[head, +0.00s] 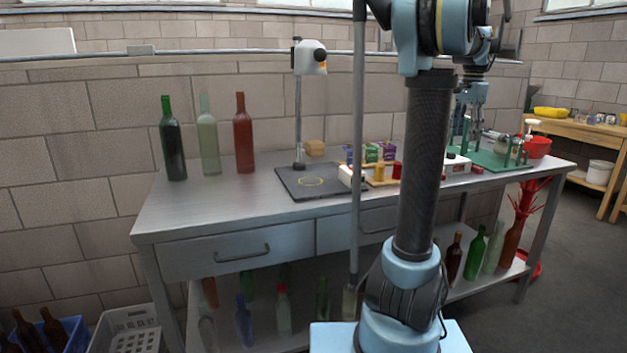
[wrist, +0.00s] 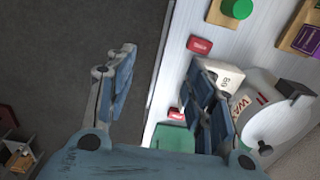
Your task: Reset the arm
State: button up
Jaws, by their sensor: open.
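My gripper (wrist: 163,68) is open in the wrist view, with its two blue fingers spread apart and nothing between them. It points down over the right front part of the metal bench (wrist: 170,75), near the bench edge with the floor beyond. The right finger covers part of a white box marked with figures and a white round thing lettered WAX (wrist: 268,122). In the head view my gripper (head: 463,125) hangs above the right end of the bench, partly hidden behind my arm.
Green, clear and red bottles (head: 243,133) stand at the bench's left. A dark plate (head: 300,190) with a stand (head: 298,110) is mid-bench. Small coloured blocks (head: 380,152) lie right of it. Bottles fill the shelf below.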

jog(key=s+a+f+n+t, duration=0.1)
jog(key=s+a+f+n, duration=0.3)
jog(key=a, duration=0.5)
jog(key=s+a+f+n, duration=0.3)
jog(key=s+a+f, duration=0.3)
jog(key=a, duration=0.4)
jog(key=s+a+f+n, duration=0.3)
jog(key=s+a+f, duration=0.2)
jog(key=s+f, duration=0.2)
jog(key=s+a+f+n+t, duration=0.1)
jog(key=s+a+f+n, duration=0.3)
jog(key=s+f, duration=0.4)
notch_tip(320, 180, down, 5)
jog(key=shift+a+r+n, duration=0.2)
jog(key=shift+a+n, duration=0.1)
jog(key=shift+a, duration=0.35)
jog(key=shift+s, duration=0.1)
jog(key=shift+w+f, duration=0.2)
jog(key=shift+w, duration=0.25)
